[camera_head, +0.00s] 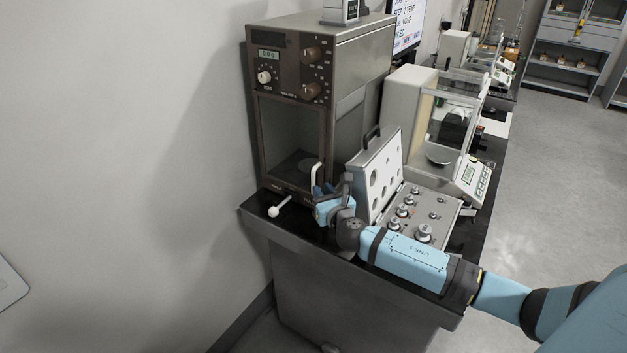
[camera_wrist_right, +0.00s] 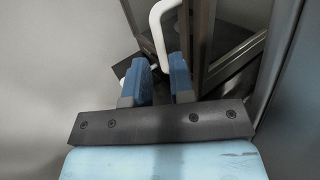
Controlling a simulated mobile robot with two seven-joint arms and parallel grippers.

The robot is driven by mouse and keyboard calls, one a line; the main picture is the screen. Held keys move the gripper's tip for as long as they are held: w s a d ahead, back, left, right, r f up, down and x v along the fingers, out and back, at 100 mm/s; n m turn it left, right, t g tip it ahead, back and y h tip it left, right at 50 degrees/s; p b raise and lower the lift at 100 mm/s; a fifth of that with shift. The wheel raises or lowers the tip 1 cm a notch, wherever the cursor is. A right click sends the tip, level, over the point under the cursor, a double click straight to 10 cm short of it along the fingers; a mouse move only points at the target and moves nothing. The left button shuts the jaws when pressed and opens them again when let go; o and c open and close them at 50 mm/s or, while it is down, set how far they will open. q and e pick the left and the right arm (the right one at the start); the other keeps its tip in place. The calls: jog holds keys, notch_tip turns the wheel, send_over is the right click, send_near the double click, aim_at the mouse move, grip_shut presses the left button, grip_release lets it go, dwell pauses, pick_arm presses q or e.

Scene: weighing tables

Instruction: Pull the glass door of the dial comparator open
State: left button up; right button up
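The dial comparator (camera_head: 357,60) is a tall grey-brown cabinet with a display and knobs, at the near end of the dark bench. Its glass door (camera_head: 282,130) is on the front and looks closed. A white door handle (camera_head: 315,175) is at the door's lower right; it also shows in the right wrist view (camera_wrist_right: 157,35). My right gripper (camera_head: 326,192) is at the lower part of this handle. My left gripper is not in view.
A white-knobbed lever (camera_head: 275,211) sticks out at the comparator's lower front. An open weight case (camera_head: 440,208) lies right of my gripper, and a glass-sided balance (camera_head: 452,125) stands behind it. The space left of the bench is clear to the wall.

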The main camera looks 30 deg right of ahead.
aim_at(314, 181)
jog(key=w, duration=0.3)
jog(key=w+d, duration=0.1)
jog(key=w, duration=0.2)
jog(key=shift+w+d, duration=0.1)
jog(key=shift+w, duration=0.05)
jog(key=shift+c, duration=0.2)
grip_shut()
